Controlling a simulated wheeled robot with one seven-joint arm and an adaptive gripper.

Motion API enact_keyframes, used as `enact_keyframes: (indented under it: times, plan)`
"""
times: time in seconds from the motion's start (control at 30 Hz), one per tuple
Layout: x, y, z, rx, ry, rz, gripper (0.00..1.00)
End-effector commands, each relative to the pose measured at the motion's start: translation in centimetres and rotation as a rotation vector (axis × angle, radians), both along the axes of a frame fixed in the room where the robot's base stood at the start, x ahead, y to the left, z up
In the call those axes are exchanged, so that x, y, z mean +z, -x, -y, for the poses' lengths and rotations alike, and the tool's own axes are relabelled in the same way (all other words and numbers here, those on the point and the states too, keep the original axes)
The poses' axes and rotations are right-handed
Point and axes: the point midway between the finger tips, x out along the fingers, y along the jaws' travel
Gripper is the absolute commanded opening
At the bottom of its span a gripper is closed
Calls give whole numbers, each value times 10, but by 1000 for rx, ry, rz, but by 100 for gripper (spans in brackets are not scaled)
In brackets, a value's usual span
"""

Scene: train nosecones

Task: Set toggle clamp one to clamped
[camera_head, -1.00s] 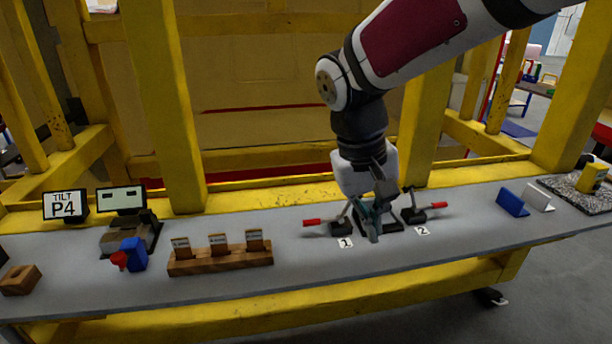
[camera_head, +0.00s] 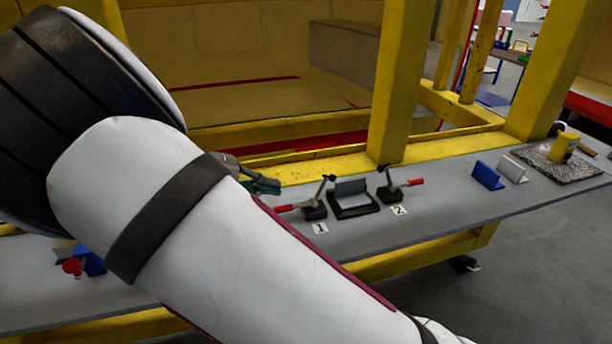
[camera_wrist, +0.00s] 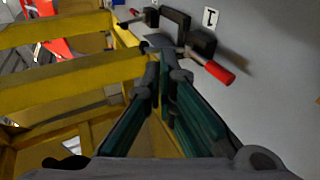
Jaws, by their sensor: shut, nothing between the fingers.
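Toggle clamp one (camera_head: 315,211) stands on the grey bench behind the label "1". Its red handle (camera_head: 287,208) lies low, pointing left, and its black-tipped bar stands raised. In the wrist view the red handle (camera_wrist: 219,73) is just right of the fingers, pointing away from the black bracket. My gripper (camera_head: 265,187) is shut and empty, just left of and behind clamp one in the head view; my arm partly hides it. Its teal fingers (camera_wrist: 165,68) show in the wrist view. Contact with the handle cannot be told.
A black bracket (camera_head: 355,210) stands between clamp one and toggle clamp two (camera_head: 391,192), whose red handle points right. Blue (camera_head: 487,176) and white (camera_head: 513,169) angle pieces stand further right. Yellow frame posts (camera_head: 402,80) rise behind the bench. My arm covers much of the left bench.

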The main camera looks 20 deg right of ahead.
Motion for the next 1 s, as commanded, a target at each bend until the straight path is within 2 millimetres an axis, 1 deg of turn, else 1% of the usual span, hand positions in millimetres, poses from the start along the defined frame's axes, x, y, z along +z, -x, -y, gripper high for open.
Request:
enact_keyframes:
  times: [0.03, 0.2, 0.63, 0.77, 0.87, 1.0]
  plan:
    - [-2, -3, -7, 16, 29, 13, 0]
    - [-3, -8, -19, 41, 79, 43, 0]
    - [-4, -9, -19, 43, 86, 47, 0]
    - [-7, -11, -10, 41, 89, 45, 0]
    - [-12, -13, 4, 39, 88, 45, 0]
    - [-22, -18, 28, 39, 88, 44, 0]
